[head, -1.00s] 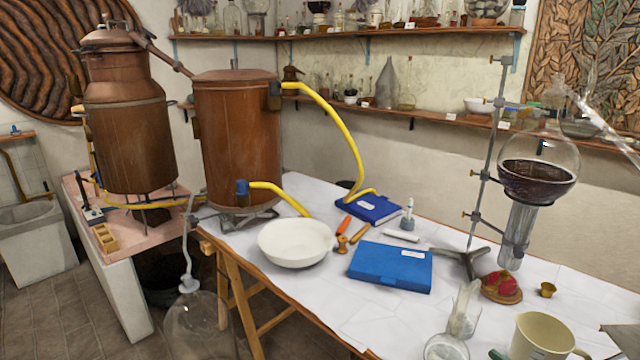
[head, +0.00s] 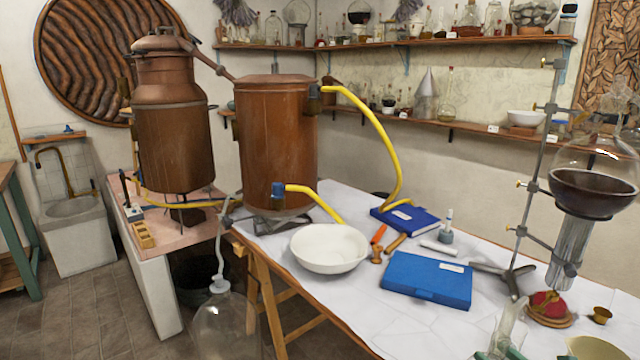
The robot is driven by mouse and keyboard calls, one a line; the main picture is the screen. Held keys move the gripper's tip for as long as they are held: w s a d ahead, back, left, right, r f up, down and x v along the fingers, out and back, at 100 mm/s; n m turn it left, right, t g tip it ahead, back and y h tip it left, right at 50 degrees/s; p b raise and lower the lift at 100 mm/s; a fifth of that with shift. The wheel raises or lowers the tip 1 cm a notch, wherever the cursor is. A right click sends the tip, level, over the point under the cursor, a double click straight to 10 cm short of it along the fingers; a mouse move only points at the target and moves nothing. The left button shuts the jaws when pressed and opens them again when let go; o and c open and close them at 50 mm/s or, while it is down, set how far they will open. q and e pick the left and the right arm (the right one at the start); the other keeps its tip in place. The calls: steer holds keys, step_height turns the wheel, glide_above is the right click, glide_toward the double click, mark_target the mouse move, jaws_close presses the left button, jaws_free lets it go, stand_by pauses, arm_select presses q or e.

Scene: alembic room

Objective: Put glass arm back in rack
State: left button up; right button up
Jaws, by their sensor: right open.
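I cannot make out a glass arm or its rack for certain. Clear upright glassware (head: 508,328) stands at the front of the white table, cut by the bottom edge. A glass piece with a bent neck (head: 219,285) hangs at the front left, over a large clear globe (head: 225,328). My left gripper is out of view.
A white bowl (head: 330,248), a blue case (head: 427,279), a blue book (head: 405,219) and small tools lie on the table (head: 355,305). A red item on a wooden disc (head: 549,310) and a brass cup (head: 600,315) stand right. Copper vessels (head: 276,145) stand behind.

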steer(key=c, duration=0.8)
steer(key=o, duration=1)
